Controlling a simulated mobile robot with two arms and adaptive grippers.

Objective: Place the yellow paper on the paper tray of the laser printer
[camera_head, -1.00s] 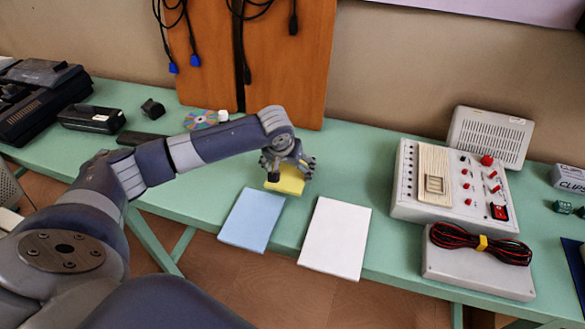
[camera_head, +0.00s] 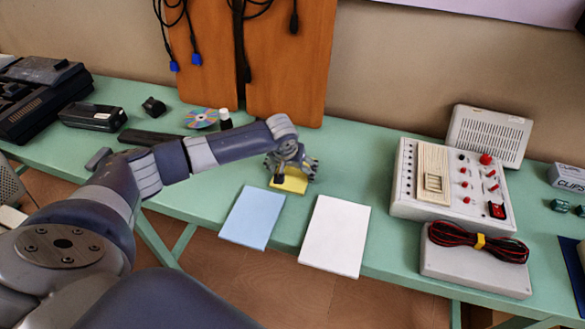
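The yellow paper (camera_head: 291,184) lies behind the blue and white papers on the green table and is partly hidden by my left gripper. My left gripper (camera_head: 292,175) is right over the yellow paper, with its fingers pointing down at it. I cannot tell whether the fingers are closed on the paper or only touching it. My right gripper is not in view. No laser printer or paper tray can be made out.
Blue paper (camera_head: 253,217) and white paper (camera_head: 335,235) lie at the table's (camera_head: 375,165) front edge. A control box with red switches (camera_head: 455,185) and a box with coiled red-black cable (camera_head: 476,260) are at right. A wooden board (camera_head: 290,60) stands behind.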

